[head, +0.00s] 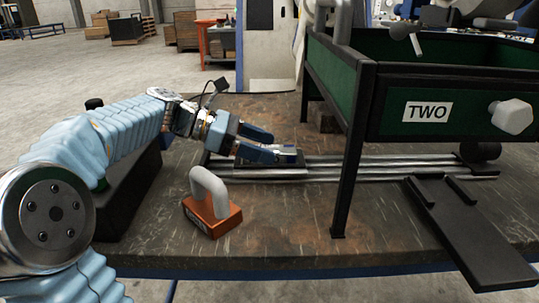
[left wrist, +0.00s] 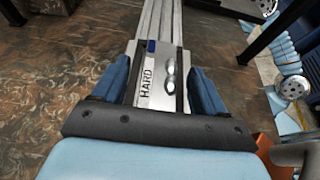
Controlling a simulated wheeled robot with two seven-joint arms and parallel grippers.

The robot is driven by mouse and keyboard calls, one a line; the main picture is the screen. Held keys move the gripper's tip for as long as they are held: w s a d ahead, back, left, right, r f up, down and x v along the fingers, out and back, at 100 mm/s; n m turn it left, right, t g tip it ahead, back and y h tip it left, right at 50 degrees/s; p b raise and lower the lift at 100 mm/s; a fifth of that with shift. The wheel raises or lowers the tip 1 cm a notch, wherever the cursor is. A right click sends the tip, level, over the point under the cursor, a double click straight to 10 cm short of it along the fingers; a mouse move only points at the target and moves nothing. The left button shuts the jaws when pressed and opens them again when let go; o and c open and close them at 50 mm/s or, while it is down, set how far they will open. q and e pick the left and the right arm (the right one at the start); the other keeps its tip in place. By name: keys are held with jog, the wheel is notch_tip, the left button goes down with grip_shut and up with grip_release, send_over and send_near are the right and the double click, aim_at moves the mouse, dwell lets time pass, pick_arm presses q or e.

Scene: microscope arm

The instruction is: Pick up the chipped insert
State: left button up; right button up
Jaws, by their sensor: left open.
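My left gripper (head: 280,147) is open over the near-left end of a pair of metal rails (head: 380,170). In the left wrist view its blue fingers (left wrist: 158,75) stand on either side of a plate marked HARD (left wrist: 147,77). Two shiny rounded pieces (left wrist: 170,75) sit on the plate between the fingers. I cannot tell whether either is the chipped insert; no chip can be made out. A small blue patch (left wrist: 151,46) is at the plate's far end. My right gripper is not in view.
An orange block with a grey handle (head: 210,205) stands in front of the rails. A green bin marked TWO (head: 385,118) stands on black legs over the rails at right. A long black plate (head: 480,235) is at front right. The table's front middle is clear.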

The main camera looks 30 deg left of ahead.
pick_arm(q)
jog(key=shift+x, duration=1.05)
jog(key=shift+c, duration=0.4)
grip_shut()
